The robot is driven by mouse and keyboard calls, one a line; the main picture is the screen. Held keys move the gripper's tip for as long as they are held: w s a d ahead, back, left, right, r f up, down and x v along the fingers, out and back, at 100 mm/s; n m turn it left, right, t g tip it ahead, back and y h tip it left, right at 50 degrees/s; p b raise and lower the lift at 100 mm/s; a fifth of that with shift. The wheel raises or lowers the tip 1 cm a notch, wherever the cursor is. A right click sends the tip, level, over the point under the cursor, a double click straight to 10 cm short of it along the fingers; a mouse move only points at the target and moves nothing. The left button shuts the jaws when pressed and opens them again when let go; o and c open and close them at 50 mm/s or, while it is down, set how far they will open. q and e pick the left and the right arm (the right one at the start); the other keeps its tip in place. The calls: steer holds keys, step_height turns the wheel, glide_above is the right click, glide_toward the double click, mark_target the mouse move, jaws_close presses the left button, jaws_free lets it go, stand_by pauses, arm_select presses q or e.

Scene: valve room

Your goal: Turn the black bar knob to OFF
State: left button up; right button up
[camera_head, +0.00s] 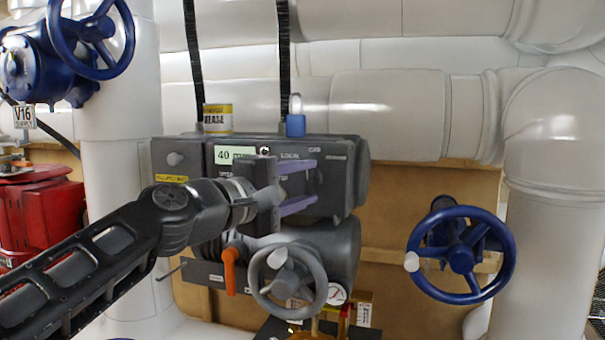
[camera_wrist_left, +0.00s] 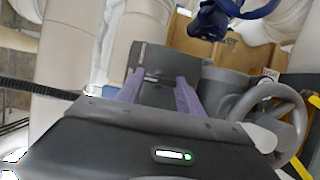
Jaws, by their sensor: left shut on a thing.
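The dark grey control box (camera_head: 345,170) has a front panel with small white labels, too small to read surely. My left gripper (camera_head: 315,181) is at the right part of this panel, its two purple fingers one above the other. It is shut on the black bar knob (camera_head: 312,182), which is mostly hidden by the fingers and blends into the dark panel. In the left wrist view, the fingers (camera_wrist_left: 159,85) reach to the panel on either side of the knob. The knob's exact pointing direction cannot be told. My right gripper is out of view.
A grey handwheel (camera_head: 313,288) and an orange lever (camera_head: 230,270) sit just below the box. A blue handwheel (camera_head: 462,258) stands at the right, another (camera_head: 97,35) at upper left. A yellow can (camera_head: 217,118) and a blue padlock (camera_head: 295,124) are on top.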

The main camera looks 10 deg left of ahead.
arm_select(q)
steer(key=shift+f, duration=0.1)
stand_by(0.4)
steer(key=o, duration=1.4)
steer(key=shift+s, duration=0.1)
steer(key=b+v, duration=0.2)
steer(key=v, duration=0.5)
steer(key=shift+s+a+b, duration=0.2)
steer(key=shift+s+b, duration=0.1)
steer(key=shift+b, duration=0.05)
